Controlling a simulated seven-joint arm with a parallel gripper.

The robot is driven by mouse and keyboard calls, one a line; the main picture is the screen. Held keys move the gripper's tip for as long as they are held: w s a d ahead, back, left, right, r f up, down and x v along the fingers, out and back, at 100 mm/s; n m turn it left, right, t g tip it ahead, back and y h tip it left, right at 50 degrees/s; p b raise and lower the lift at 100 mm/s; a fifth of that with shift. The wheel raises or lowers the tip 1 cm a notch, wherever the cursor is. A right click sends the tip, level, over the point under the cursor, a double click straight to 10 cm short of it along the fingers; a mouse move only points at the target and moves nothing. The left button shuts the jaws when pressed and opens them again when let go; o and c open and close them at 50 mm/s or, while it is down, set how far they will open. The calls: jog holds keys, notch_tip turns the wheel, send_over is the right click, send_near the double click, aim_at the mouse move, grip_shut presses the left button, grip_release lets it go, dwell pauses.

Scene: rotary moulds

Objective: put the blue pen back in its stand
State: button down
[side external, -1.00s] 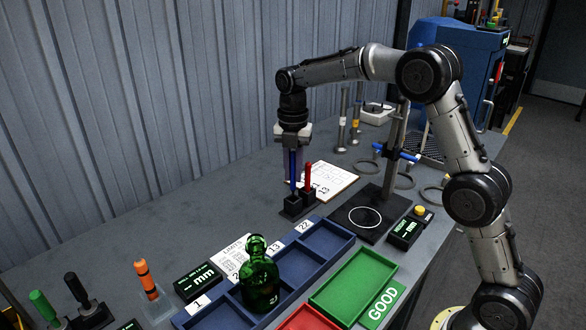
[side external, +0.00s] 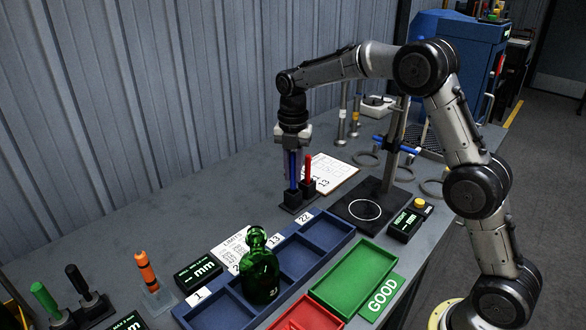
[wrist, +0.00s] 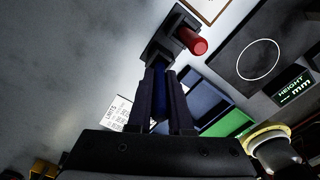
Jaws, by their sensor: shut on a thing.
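The blue pen (side external: 292,168) is upright in the side external view, its lower end at the left socket of a black two-socket stand (side external: 298,199). My gripper (side external: 292,154) points straight down and is shut on the pen's upper part. In the wrist view the pen (wrist: 158,88) shows between my two fingers (wrist: 160,100), and the stand (wrist: 157,50) is just beyond them. A red pen (side external: 308,170) stands in the right socket; it also shows in the wrist view (wrist: 193,41). How deep the blue pen's tip sits is hidden.
A clipboard (side external: 338,178) lies behind the stand. In front are a blue compartment tray (side external: 330,232) with a green bottle (side external: 259,268), and a green tray (side external: 352,280). A black gauge base with a post (side external: 378,203) stands to the right. Bare table lies left of the stand.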

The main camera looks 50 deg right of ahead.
jog(key=shift+f, duration=1.35)
jog(key=c, duration=0.8)
grip_release()
jog(key=shift+o, duration=0.2)
